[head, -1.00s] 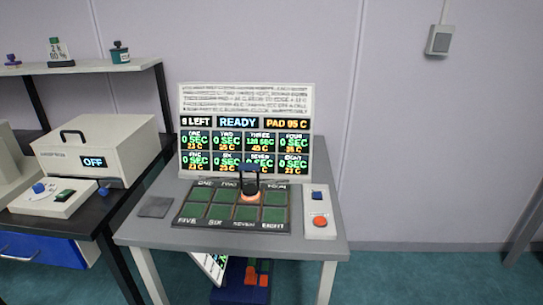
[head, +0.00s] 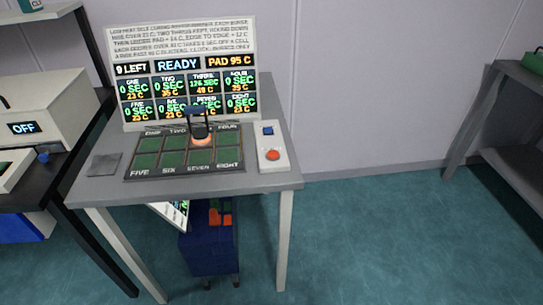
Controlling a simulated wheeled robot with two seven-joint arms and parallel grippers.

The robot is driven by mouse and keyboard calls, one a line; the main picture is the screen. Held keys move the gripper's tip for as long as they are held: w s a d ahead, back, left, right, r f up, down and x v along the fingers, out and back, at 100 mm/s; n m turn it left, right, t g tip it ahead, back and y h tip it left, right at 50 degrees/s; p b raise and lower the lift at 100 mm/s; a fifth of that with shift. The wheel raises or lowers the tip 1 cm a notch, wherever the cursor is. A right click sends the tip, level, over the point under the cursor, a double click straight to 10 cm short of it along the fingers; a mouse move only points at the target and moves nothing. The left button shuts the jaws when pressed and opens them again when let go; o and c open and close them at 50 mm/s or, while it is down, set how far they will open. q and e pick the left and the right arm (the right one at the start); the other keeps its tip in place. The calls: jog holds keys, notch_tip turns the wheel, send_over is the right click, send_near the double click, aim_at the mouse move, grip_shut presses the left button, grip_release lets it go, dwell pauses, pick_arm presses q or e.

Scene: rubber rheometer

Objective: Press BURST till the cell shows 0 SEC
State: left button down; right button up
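A display panel (head: 184,75) stands at the back of the grey table. It reads READY and PAD 95 C. Cell THREE (head: 205,86) shows a number of seconds in the hundreds, its digits blurred; the other cells appear to show 0 SEC. A grid of dark green cells (head: 173,159) lies in front. A pad with a dark upright handle (head: 199,128) and an orange-glowing base stands in the back row, over the THREE position. A white button box (head: 271,147) at the right has a blue button (head: 268,131) and a red-orange button (head: 272,155); no BURST label is legible. Neither gripper shows.
A small grey plate (head: 104,164) lies at the left of the grey table (head: 255,182). A dark blue cart (head: 210,247) stands underneath. A white machine reading OFF (head: 40,117) is on the left bench. Open teal floor (head: 370,235) lies at the right, before a grey shelf (head: 495,110).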

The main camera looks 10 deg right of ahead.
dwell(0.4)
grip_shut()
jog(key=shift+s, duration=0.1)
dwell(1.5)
